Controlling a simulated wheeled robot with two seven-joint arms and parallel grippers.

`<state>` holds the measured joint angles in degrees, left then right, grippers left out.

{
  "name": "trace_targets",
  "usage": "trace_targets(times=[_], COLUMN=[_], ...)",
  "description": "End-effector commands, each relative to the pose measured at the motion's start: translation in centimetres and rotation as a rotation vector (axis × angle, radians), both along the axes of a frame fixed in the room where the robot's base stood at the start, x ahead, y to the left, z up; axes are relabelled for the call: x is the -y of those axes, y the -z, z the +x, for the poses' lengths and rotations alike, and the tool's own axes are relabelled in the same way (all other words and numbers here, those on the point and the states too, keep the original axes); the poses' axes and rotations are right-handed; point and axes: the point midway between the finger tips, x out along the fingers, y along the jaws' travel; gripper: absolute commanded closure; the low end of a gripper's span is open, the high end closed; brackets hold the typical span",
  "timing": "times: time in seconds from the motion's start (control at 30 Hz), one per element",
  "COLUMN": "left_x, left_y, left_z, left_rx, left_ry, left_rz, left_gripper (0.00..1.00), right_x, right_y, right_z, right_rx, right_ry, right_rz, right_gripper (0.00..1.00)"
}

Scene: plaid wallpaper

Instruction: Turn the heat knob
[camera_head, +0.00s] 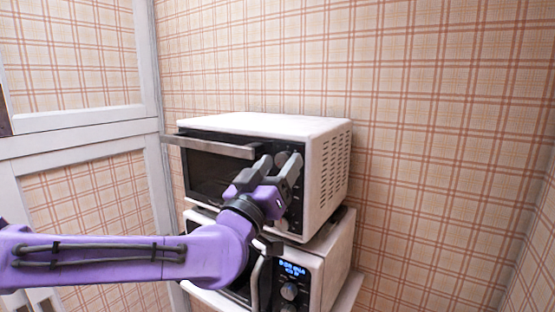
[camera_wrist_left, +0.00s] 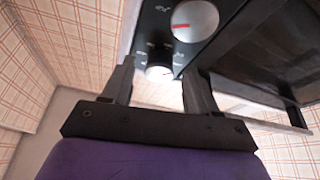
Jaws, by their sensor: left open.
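A white toaster oven (camera_head: 325,175) with a dark front panel stands in the middle of the head view. My left gripper (camera_head: 279,165) is open in front of the right part of its front, and hides much of the knob panel. The other knob (camera_wrist_left: 195,18) lies beyond, at the top. Which one sets the heat is not readable. My right gripper is not in view.
The oven door handle (camera_head: 210,146) sticks out to the left of my gripper. A second appliance with a lit blue display (camera_head: 293,268) and its own knob (camera_head: 289,291) stands underneath. Plaid walls (camera_head: 440,150) close in behind and at the sides.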

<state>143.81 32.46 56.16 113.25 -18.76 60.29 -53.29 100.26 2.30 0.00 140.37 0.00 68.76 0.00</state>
Motion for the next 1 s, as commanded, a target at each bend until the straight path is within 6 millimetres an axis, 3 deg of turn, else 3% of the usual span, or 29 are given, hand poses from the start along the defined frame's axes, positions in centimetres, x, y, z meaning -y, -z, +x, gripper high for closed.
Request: trace_targets(times=[0.17,0.3,0.33,0.67,1.0], left_x=[0.0,0.0,0.0,0.1,0.2], left_y=[0.1,0.1,0.1,0.1,0.0], left_z=[0.0,0.0,0.0,-0.1,-0.2], left_rx=[0.000,0.000,0.000,-0.014,-0.118], left_ry=[0.001,0.000,0.000,0.000,0.000], left_rz=[0.000,0.000,0.000,-0.027,-0.219], left_gripper=[0.44,0.90,0.97,0.97,0.97], right_x=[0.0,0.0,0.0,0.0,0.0], right_y=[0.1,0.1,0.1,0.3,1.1], right_z=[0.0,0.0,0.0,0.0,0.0], right_rx=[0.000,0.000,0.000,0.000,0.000], right_ry=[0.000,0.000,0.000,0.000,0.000], right_rz=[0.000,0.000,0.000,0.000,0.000], right_gripper=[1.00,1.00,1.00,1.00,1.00])
